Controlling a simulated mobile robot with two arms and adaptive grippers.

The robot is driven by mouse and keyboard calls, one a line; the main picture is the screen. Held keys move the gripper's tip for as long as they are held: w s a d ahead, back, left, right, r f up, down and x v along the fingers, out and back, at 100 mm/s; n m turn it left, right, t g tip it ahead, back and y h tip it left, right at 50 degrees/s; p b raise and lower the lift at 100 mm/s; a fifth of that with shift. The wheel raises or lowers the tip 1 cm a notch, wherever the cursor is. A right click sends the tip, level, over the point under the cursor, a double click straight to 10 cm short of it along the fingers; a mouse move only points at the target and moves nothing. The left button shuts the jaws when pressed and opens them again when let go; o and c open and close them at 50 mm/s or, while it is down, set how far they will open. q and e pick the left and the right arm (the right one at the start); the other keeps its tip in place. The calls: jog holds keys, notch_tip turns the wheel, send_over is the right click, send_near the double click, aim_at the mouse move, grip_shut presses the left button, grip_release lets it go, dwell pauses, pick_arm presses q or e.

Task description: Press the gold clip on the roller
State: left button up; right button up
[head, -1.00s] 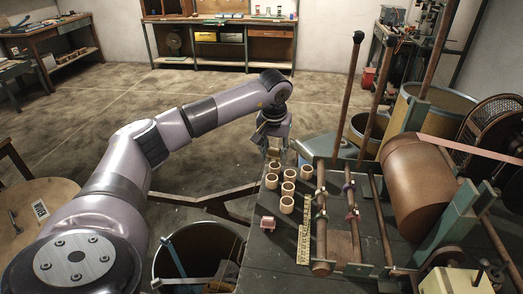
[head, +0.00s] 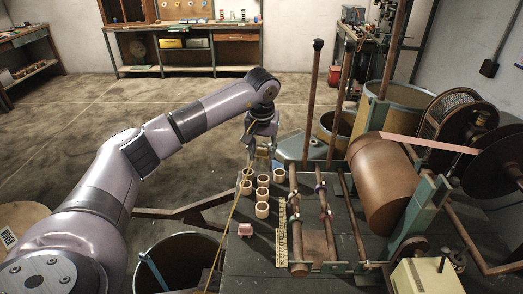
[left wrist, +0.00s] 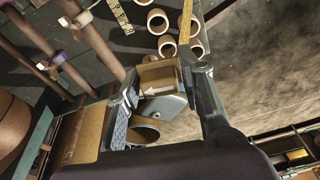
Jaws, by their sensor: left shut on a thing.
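The rollers are thin brown bars on the bench, and one roller (head: 293,225) carries small clips. My left gripper (head: 259,152) is beyond the cardboard cores, away from the clips. The left wrist view shows it shut on a tan piece with a white arrow (left wrist: 160,78). A yellow strip (head: 229,222) runs from near this gripper toward me. My right gripper is not in view.
Several cardboard cores (head: 262,210) stand left of the bars. Upright rods (head: 311,110) and a big brown drum (head: 385,185) rise at right. A barrel (head: 180,262) stands at front left.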

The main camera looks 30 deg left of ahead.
pick_arm(q)
jog(key=w+d+r+n+p, duration=0.1)
jog(key=w+d+r+p, duration=0.4)
jog(key=d, duration=0.3)
jog(key=w+d+r+p, duration=0.5)
jog(key=d+r, duration=0.2)
jog(key=d, duration=0.2)
jog(key=shift+w+d+r+n, duration=0.25)
jog(key=shift+w+r+n, duration=0.1)
jog(key=shift+n, duration=0.05)
jog(key=shift+a, duration=0.1)
